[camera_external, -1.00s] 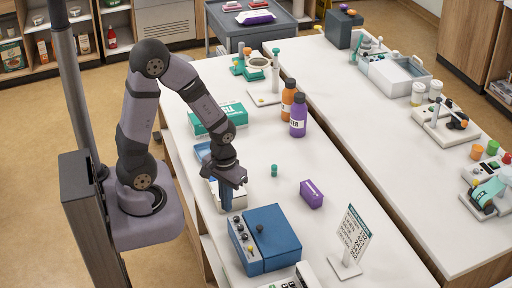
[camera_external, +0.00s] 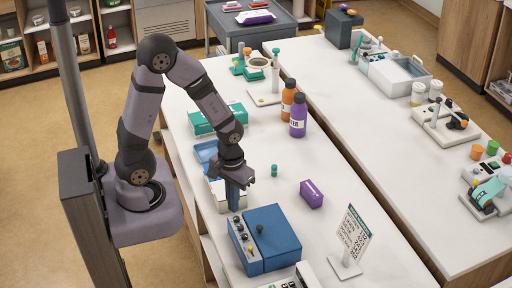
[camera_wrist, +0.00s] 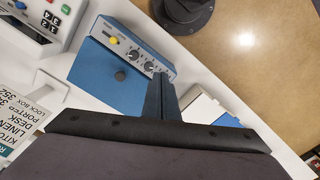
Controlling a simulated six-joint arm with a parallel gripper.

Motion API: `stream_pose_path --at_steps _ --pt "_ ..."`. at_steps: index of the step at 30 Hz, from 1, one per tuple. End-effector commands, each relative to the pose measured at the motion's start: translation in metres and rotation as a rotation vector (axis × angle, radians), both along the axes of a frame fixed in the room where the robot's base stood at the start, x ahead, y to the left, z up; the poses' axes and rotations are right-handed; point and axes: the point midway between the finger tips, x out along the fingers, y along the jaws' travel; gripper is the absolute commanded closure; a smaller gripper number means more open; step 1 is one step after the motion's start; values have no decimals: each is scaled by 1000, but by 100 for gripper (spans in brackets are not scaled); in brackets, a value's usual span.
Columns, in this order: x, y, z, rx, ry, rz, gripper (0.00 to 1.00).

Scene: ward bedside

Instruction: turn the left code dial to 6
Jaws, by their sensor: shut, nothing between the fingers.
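My gripper (camera_external: 234,207) is shut and empty, pointing down beside the rear left corner of a blue box (camera_external: 268,231). In the wrist view its dark fingers (camera_wrist: 159,78) overlap the end of the blue box's (camera_wrist: 94,72) front panel. That panel (camera_wrist: 134,45) carries a yellow knob (camera_wrist: 113,40) and several dark round knobs, one of them (camera_wrist: 149,66) close to the fingertips. Contact between fingers and knobs cannot be made out.
A printed sign (camera_external: 353,233) stands right of the blue box. A purple box (camera_external: 311,194) and small green-capped item (camera_external: 274,170) lie beyond. A white box (camera_external: 217,192) is close beside my gripper. A white keypad device (camera_wrist: 38,20) shows at upper left. The table's middle is mostly clear.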

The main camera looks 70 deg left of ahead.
Motion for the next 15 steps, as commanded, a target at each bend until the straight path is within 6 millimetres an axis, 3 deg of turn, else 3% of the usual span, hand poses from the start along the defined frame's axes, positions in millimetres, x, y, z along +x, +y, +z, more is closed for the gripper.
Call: stream_pose_path --at_steps 15 --pt "0 0 -50 0 1 0 100"
